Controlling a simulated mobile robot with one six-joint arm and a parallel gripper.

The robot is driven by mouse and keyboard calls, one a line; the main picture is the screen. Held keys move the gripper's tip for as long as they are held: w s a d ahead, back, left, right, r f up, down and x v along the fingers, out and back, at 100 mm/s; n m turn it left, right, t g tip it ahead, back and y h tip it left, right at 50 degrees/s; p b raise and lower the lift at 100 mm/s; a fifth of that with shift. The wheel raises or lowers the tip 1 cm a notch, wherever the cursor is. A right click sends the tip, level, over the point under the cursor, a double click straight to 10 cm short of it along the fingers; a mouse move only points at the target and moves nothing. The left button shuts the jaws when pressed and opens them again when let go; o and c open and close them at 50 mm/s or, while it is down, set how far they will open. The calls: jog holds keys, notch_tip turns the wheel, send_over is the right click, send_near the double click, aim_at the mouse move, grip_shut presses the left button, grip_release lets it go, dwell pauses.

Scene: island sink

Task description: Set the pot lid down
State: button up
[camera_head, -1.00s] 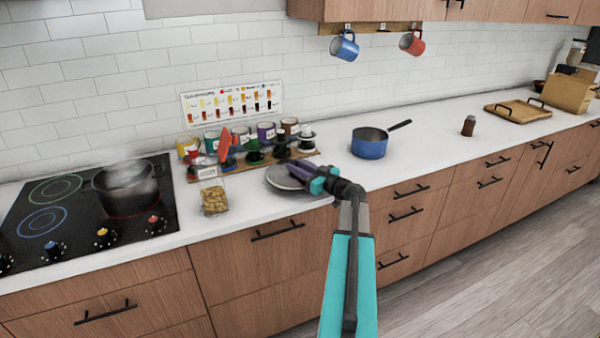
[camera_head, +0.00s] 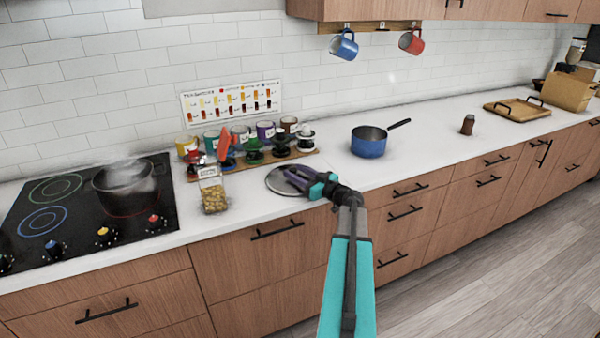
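The pot lid (camera_head: 277,184) is a round, grey, glassy disc with a pale rim. It looks level, at or very near the white countertop, between the spice jar and the blue saucepan. The steaming dark pot (camera_head: 125,187) stands without a lid on the black stove at the left.
A jar of yellow contents (camera_head: 213,194) stands close left of the lid. Behind is a wooden rack (camera_head: 305,158) with several coloured cups and tools. A blue saucepan (camera_head: 369,145) stands to the right. Countertop (camera_head: 345,177) between lid and saucepan is clear.

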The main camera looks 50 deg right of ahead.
jog(key=shift+r, duration=0.15)
jog(key=s+b, duration=0.2)
jog(key=s, duration=1)
dwell(0.7)
